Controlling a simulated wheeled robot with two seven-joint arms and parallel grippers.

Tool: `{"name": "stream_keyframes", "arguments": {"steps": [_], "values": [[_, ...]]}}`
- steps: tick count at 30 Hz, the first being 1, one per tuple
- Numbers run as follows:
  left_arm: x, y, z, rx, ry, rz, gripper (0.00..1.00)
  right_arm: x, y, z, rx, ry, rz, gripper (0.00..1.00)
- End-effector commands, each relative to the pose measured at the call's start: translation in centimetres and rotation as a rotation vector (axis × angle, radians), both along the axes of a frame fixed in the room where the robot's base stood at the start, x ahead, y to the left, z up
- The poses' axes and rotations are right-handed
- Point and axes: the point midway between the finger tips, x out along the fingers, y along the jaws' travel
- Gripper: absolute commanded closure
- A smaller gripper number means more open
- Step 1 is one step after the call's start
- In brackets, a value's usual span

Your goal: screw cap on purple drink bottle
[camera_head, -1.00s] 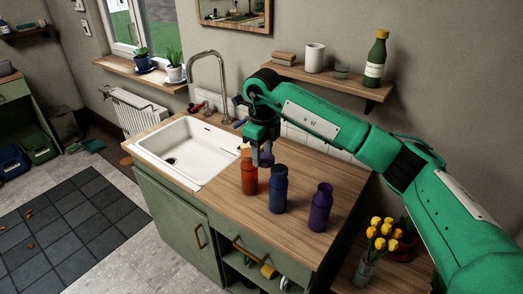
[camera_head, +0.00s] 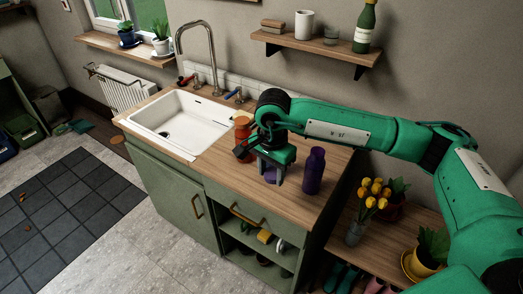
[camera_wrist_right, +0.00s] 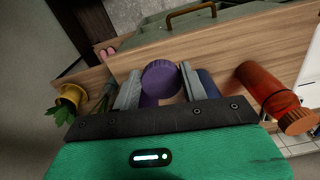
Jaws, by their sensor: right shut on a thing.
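My right gripper (camera_head: 271,175) is shut on a purple cap (camera_wrist_right: 161,79), seen between its two fingers in the right wrist view. The purple bottle (camera_head: 314,172) stands upright on the wooden counter, just right of the gripper in the head view. The held cap is beside the bottle in the head view, apart from its neck. Some purple shows behind the cap in the wrist view, probably the bottle. A blue bottle (camera_wrist_right: 208,84) shows behind a finger in the wrist view; the gripper hides it in the head view. My left gripper is not in view.
An orange bottle (camera_head: 243,130) stands left of the gripper, partly covered by my arm. The sink (camera_head: 180,122) is farther left. A shelf (camera_head: 312,50) hangs on the wall behind. Yellow flowers (camera_head: 372,193) stand at the right. The counter's front strip is clear.

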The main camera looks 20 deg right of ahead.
Motion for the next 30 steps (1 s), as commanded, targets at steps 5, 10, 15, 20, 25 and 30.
{"name": "stream_keyframes", "arguments": {"steps": [5,10,15,20,25,30], "values": [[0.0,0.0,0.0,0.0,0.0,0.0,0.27,-3.7,-0.6,-2.1,-0.001,0.005,0.395,0.77],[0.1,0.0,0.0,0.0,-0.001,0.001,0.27,-6.6,-0.9,-3.6,0.001,0.006,0.727,0.77],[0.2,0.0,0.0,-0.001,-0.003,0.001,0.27,-8.3,-1.1,-4.5,0.003,0.004,0.939,0.77],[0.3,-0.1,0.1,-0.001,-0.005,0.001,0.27,-8.9,-1.2,-4.8,0.002,0.004,1.017,0.77],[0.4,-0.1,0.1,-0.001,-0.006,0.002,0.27,-9.0,-1.2,-4.8,0.001,0.004,1.026,0.77],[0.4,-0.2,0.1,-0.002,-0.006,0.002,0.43,-8.9,-1.2,-4.8,0.001,0.004,1.024,0.77]]}}
